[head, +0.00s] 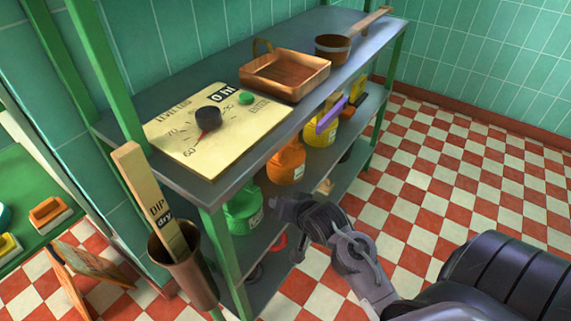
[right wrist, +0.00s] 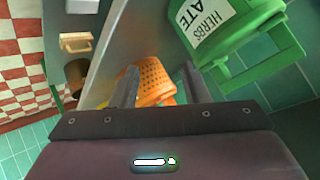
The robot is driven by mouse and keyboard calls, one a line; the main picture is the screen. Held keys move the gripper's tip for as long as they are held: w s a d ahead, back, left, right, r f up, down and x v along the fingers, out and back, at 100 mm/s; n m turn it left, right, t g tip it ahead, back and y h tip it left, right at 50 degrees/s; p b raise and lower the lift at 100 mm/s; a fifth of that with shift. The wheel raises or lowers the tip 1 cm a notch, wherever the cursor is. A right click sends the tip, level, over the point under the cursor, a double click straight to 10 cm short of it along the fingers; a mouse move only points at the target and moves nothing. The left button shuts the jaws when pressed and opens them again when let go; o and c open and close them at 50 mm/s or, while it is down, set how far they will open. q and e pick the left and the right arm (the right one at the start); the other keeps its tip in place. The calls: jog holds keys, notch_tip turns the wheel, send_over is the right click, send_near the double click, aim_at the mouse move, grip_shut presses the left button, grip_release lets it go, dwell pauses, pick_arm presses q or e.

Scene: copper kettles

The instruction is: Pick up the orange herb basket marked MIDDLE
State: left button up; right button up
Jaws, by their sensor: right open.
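The orange herb basket (head: 286,165) stands on the middle shelf in the head view, between a green basket and a yellow one. A pale label shows on its side, too small to read. My right gripper (head: 284,207) is in front of the shelf, below and near the orange basket. In the right wrist view the perforated orange basket (right wrist: 156,78) lies ahead between the two fingers of my open right gripper (right wrist: 163,80). The jaws hold nothing, and the fingers partly hide the basket. I cannot tell whether they touch it. My left gripper is not in view.
The green basket (head: 243,212), labelled HERBS ATE, is close beside the right gripper in the wrist view (right wrist: 238,30). The yellow basket (head: 321,132) is further along. The shelf top (head: 222,184) overhangs them. A green post (head: 222,262) stands left; open checkered floor (head: 430,180) lies right.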

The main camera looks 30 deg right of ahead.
aim_at(289, 157)
jog(key=w+d+r+m+t, duration=0.1)
jog(key=w+d+m+t, duration=0.1)
jog(key=w+d+m, duration=0.1)
jog(key=w+d+r+m+t+b, duration=0.1)
jog(key=w+d+m+t, duration=0.2)
jog(key=w+d+m, duration=0.1)
jog(key=w+d+r+m+t+h, duration=0.1)
jog(key=w+d+r+m+t, duration=0.1)
jog(key=w+m, duration=0.3)
jog(key=shift+w+d+t+b, duration=0.3)
jog(key=shift+w+d, duration=0.45)
jog(key=shift+w, duration=0.25)
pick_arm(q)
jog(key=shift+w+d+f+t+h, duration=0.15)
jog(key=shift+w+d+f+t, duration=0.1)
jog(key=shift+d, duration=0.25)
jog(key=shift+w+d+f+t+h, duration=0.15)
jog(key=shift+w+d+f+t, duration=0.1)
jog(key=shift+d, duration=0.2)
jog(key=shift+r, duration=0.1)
pick_arm(e)
grip_shut()
jog(key=shift+f, duration=0.1)
